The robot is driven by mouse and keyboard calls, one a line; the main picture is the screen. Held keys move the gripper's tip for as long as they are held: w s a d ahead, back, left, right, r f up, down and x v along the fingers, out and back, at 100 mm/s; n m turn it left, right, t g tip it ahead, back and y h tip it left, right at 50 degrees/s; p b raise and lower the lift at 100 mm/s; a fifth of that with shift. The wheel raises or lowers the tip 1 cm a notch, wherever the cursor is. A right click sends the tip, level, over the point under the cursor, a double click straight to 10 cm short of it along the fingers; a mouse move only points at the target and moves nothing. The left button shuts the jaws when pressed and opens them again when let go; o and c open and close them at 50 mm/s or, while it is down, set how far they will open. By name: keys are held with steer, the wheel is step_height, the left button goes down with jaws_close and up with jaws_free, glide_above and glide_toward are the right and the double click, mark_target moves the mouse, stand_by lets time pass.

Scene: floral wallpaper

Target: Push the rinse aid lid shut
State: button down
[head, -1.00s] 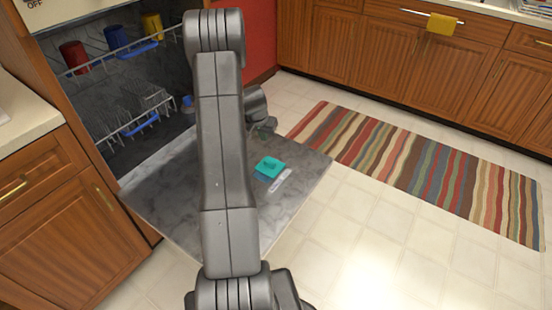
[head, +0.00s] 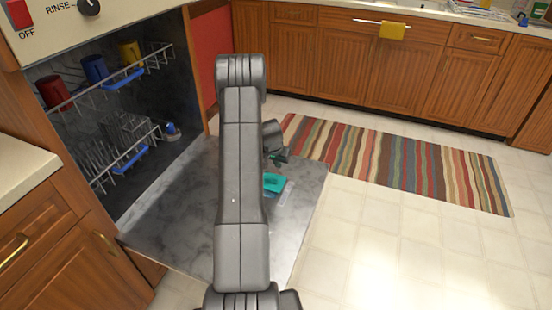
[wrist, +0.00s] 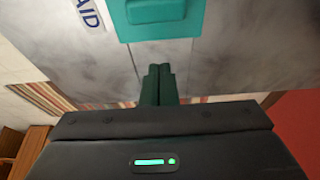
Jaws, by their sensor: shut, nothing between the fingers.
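The teal rinse aid lid (head: 274,182) is on the inner face of the lowered dishwasher door (head: 185,220), partly hidden behind my arm in the head view. A darker bluish patch shows at its near edge; I cannot tell how far open the lid stands. In the wrist view the lid (wrist: 185,25) is at the top centre, with a raised part on it. My gripper (wrist: 158,70) is shut and empty, its green fingertips just below the lid in that picture; contact is not clear. In the head view my gripper (head: 283,157) is just beyond the lid.
A white label reading "AID" (wrist: 90,12) lies beside the lid. The dishwasher's racks (head: 120,160) hold red, blue and yellow cups. A striped rug (head: 400,165) lies on the floor to the right. Wooden cabinets (head: 450,85) line the back.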

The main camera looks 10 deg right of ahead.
mark_target(272, 182)
steer(key=shift+x, duration=1.1)
steer(key=shift+s+a+r, duration=0.15)
steer(key=shift+s+a, duration=0.25)
steer(key=shift+s, duration=0.15)
steer(key=shift+s+a+r, duration=0.15)
steer(key=shift+s+a, duration=0.2)
steer(key=shift+s, duration=0.2)
steer(key=shift+s+a+b, duration=0.3)
steer(key=shift+s, duration=0.15)
steer(key=shift+s+a, duration=0.15)
steer(key=shift+s, duration=0.05)
steer(key=shift+s+a+f+b, duration=0.15)
steer(key=shift+s+a+b, duration=0.15)
steer(key=shift+b, duration=0.35)
steer(key=s+b, duration=0.1)
steer(key=s+a+b, duration=0.1)
steer(key=shift+s+a, duration=0.3)
steer(key=shift+s, duration=0.25)
